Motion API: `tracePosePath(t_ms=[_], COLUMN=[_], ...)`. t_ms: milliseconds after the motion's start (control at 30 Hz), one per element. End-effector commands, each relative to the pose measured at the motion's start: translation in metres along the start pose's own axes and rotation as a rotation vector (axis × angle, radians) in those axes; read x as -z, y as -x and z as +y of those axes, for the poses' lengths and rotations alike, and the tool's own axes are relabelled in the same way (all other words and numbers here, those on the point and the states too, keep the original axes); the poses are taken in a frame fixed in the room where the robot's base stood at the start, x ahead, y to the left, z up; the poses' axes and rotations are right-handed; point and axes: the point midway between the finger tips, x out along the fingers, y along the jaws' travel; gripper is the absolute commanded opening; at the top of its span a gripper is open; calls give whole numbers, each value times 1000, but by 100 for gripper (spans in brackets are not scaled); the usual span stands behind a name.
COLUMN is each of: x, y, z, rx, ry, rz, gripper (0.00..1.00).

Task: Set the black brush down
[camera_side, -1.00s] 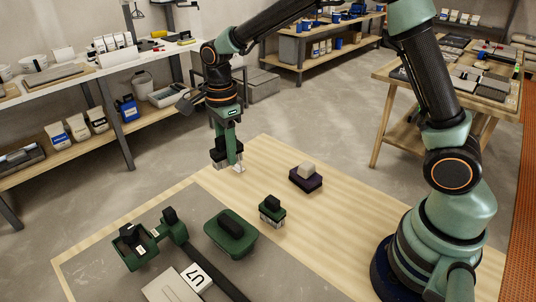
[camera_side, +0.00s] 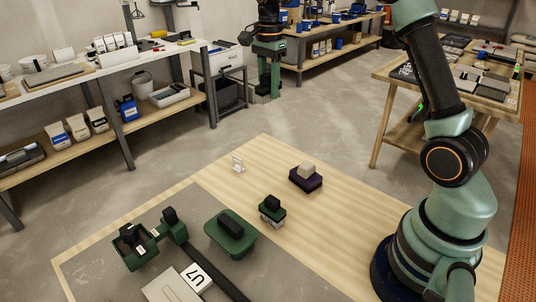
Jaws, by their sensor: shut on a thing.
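My gripper (camera_side: 266,82) is at the top middle, shut on a small dark block with a pale underside, which looks like the black brush (camera_side: 260,92). It is held in the air, beyond the far edge of the worktable (camera_side: 235,190) in the picture. The jaws partly hide it, and it is small in the view. A second brush (camera_side: 271,212), with a dark green top and pale bristles, stands on the pale wood of the worktable.
A small white piece (camera_side: 238,164) stands near the worktable's far corner.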

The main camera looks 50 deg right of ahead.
Motion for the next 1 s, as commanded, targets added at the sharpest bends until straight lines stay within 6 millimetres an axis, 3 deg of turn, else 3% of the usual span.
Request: tracePosePath(t_ms=[100, 267, 800, 1000], x=[25, 35, 34, 34], y=[0, -13, -137, -157], z=[0, 0, 1, 0], rx=[1, -3, -3, 1], ry=[18, 32, 31, 31], rz=[0, -1, -1, 0], gripper=[0, 0, 0, 0])
